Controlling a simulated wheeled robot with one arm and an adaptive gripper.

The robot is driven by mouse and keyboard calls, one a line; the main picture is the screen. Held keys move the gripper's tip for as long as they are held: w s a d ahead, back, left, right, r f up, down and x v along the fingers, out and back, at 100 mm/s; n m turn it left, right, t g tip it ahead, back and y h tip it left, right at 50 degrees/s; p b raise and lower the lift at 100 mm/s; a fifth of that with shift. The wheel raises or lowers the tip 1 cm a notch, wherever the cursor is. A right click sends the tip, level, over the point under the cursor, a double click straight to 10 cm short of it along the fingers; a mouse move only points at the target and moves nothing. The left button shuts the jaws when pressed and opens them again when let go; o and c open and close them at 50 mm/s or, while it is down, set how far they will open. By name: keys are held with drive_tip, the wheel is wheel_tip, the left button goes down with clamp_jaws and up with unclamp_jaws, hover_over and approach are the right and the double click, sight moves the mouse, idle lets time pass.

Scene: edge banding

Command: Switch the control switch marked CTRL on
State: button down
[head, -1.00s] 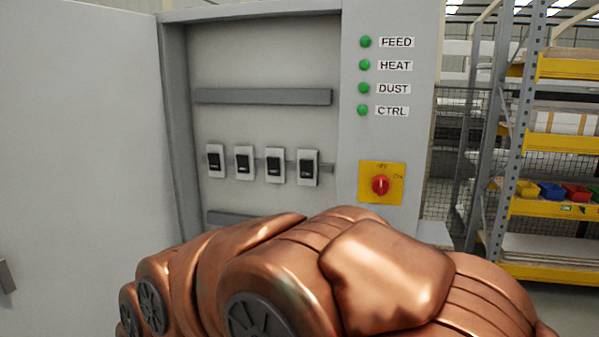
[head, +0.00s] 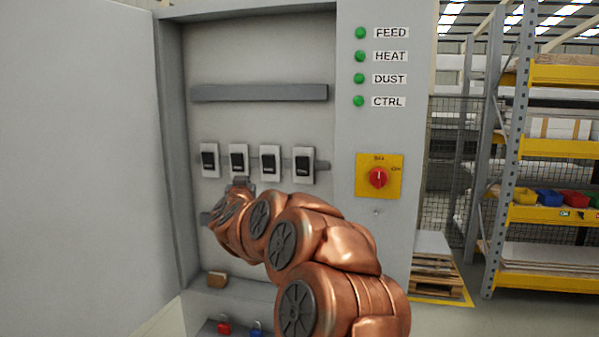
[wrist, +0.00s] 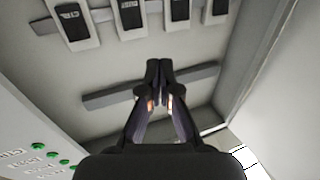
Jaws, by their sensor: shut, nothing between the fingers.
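The CTRL switch (head: 304,165) is the rightmost of several white switches with black rockers on a rail in the open cabinet. In the wrist view the CTRL switch (wrist: 72,22) is at the top left, with its label upside down. I cannot tell its rocker position. The green CTRL lamp (head: 358,101) is on the front panel. My gripper (head: 240,182) is at the second switch from the left, at or just below its lower edge; contact cannot be told. In the wrist view my gripper (wrist: 159,64) is shut and empty, apart from the CTRL switch.
A red rotary knob (head: 378,177) on a yellow plate is right of the opening, its mark upright. The open door (head: 80,160) borders the left. A grey bar (head: 260,93) crosses above the switches. A red padlock (head: 224,326) is at the bottom.

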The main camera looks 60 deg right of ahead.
sight(302, 161)
drive_tip(key=s+d+m+g+h, duration=0.3)
drive_tip(key=s+d+g+h, duration=0.1)
drive_tip(key=s+d, duration=0.4)
drive_tip(key=shift+d+f+m+g+b, duration=0.2)
drive_tip(key=shift+d+m+g+b, duration=0.25)
drive_tip(key=shift+d, duration=0.35)
drive_tip(key=shift+w, duration=0.15)
drive_tip(key=p+x, duration=0.4)
drive_tip(key=x, duration=0.9)
drive_tip(key=shift+w+d, duration=0.15)
drive_tip(key=shift+d, duration=0.25)
